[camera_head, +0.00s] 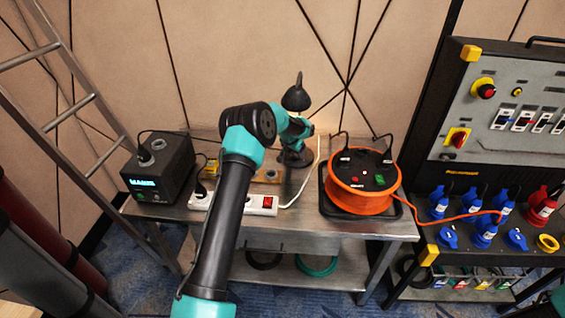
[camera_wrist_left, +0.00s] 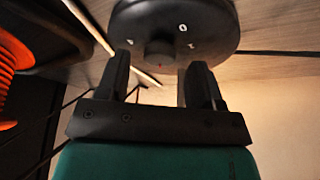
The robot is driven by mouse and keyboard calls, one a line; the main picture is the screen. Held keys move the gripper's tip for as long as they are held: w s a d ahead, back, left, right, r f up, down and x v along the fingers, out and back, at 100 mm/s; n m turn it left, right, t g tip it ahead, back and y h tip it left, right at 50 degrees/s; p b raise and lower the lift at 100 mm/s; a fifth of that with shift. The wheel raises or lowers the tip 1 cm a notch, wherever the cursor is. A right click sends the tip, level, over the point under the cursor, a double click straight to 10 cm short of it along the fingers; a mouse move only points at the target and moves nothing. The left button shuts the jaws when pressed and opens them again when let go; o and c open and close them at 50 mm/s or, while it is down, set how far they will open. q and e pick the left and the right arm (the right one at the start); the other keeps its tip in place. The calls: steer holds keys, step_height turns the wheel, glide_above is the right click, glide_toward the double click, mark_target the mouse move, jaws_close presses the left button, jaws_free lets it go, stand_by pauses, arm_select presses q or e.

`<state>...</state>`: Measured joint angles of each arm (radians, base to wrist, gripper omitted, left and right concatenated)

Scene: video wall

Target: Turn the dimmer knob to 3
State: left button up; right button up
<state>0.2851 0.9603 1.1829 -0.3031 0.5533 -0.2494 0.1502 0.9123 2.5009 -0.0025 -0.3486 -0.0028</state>
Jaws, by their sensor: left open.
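The dimmer knob (camera_wrist_left: 160,48) is a small dark knob on a round black base (camera_wrist_left: 205,18) with white marks around it, one looking like a 0. A tiny red mark shows at the knob's edge; I cannot tell which number it points to. In the wrist view my left gripper (camera_wrist_left: 159,68) is open, its fingers apart on either side of the knob, with no clear contact. In the head view the left gripper (camera_head: 300,130) is just above the black base (camera_head: 295,158) of a small desk lamp (camera_head: 297,97), and the knob is hidden. My right gripper is out of view.
An orange cable reel (camera_head: 362,200) stands right of the lamp on the metal table (camera_head: 300,222). A white power strip (camera_head: 262,205) lies in front, and a black box with a display (camera_head: 160,170) stands left. A socket panel (camera_head: 510,120) is at the right.

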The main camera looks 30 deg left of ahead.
arm_select(q)
steer(key=s, duration=0.4)
steer(key=s+a, duration=0.1)
steer(key=s, duration=0.7)
steer(key=shift+a, duration=0.15)
steer(key=shift+w, duration=0.1)
